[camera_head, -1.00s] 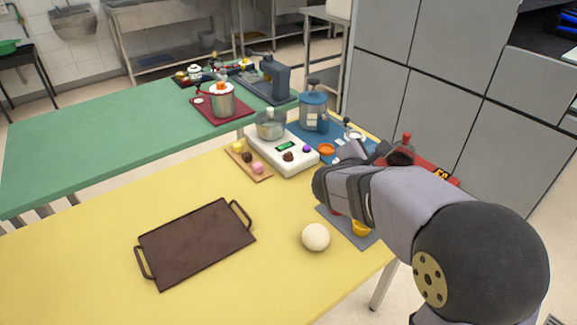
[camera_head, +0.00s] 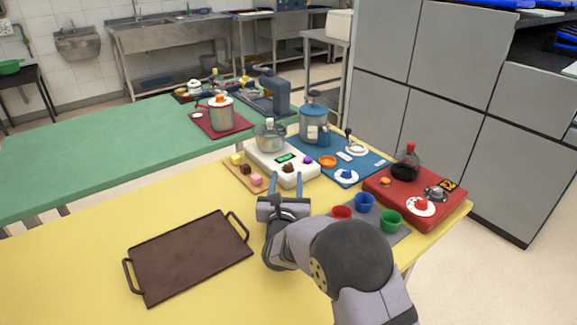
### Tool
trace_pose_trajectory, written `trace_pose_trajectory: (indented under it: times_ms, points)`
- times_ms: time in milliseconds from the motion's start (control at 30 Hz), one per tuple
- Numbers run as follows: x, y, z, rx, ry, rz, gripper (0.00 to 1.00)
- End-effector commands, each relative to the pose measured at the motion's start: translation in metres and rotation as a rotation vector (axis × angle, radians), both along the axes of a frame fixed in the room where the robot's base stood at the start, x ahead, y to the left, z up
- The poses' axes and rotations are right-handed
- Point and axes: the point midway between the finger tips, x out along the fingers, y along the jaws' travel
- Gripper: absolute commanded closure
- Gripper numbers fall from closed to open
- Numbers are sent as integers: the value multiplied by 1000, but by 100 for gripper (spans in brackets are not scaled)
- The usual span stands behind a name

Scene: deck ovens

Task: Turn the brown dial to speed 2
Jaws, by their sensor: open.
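The brown dial (camera_head: 288,168) sits on the front of a white appliance (camera_head: 264,162) that has a small green display (camera_head: 287,158) and a clear bowl (camera_head: 270,134) on top. A purple knob (camera_head: 308,160) is to the right of the brown dial. My gripper (camera_head: 286,178) is open and empty. Its two blue-grey fingers point at the appliance's front, just below the brown dial in the picture. I cannot tell whether they touch the appliance. The dial's speed marks are too small to read.
A wooden board (camera_head: 236,172) with small coloured pieces lies left of the appliance. Red, blue and green cups (camera_head: 391,221) stand on a grey mat at right. A red unit (camera_head: 440,208) is beyond them. A brown tray (camera_head: 188,258) lies on the yellow table at left.

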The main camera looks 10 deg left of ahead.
Motion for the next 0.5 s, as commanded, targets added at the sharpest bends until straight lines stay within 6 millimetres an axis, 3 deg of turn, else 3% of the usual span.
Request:
trace_pose_trajectory:
  times_ms: [167, 500]
  points:
    - [8, 0, 0, 0, 0, -2, 56]
    - [45, 3, 0, 1, 1, -3, 56]
